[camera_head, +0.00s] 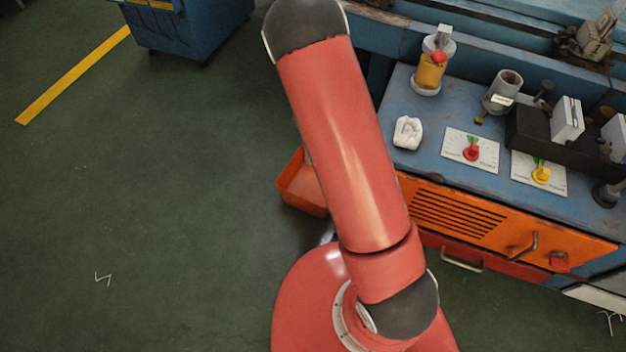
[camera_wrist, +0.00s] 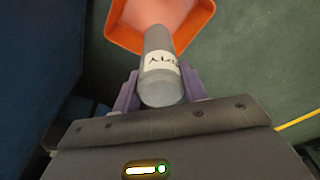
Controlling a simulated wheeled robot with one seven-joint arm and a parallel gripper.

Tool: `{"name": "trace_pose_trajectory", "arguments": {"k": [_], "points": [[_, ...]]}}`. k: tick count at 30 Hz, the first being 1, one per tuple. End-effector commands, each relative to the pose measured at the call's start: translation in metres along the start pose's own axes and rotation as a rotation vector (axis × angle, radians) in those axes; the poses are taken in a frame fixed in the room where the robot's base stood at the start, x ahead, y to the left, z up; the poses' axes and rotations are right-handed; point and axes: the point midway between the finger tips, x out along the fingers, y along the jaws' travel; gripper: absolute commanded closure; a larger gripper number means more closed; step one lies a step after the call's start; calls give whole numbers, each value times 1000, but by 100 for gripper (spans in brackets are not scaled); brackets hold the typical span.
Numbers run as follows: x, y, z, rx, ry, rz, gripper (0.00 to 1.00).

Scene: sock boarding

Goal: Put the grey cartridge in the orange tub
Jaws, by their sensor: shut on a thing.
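In the wrist view my gripper (camera_wrist: 158,88) is shut on the grey cartridge (camera_wrist: 160,45), a grey cylinder with a white label bearing dark lettering. The cartridge points away from the camera, its far end overlapping the orange tub (camera_wrist: 199,28) in the picture. The tub's inside looks empty where it shows. I cannot tell the height between cartridge and tub. In the head view the orange tub (camera_head: 295,186) stands on the floor left of the bench, partly hidden behind my red arm. My gripper and the cartridge are hidden in the head view.
The blue bench (camera_head: 415,165) at right carries a yellow-filled bottle (camera_head: 430,72), a white piece (camera_head: 408,132), a red dial plate (camera_head: 470,150), a yellow dial plate (camera_head: 539,174) and a black rack (camera_head: 540,140). A blue bin (camera_head: 195,30) stands at back left.

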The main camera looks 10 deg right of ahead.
Motion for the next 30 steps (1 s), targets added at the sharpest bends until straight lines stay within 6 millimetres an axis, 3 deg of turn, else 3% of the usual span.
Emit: {"name": "trace_pose_trajectory", "arguments": {"k": [3, 12, 22, 30], "points": [[36, 1, 7, 3, -6, 0, 92], [110, 1, 19, 2, -5, 0, 92], [140, 0, 23, 2, -2, 0, 92], [175, 0, 28, 2, -1, 1, 92]]}}
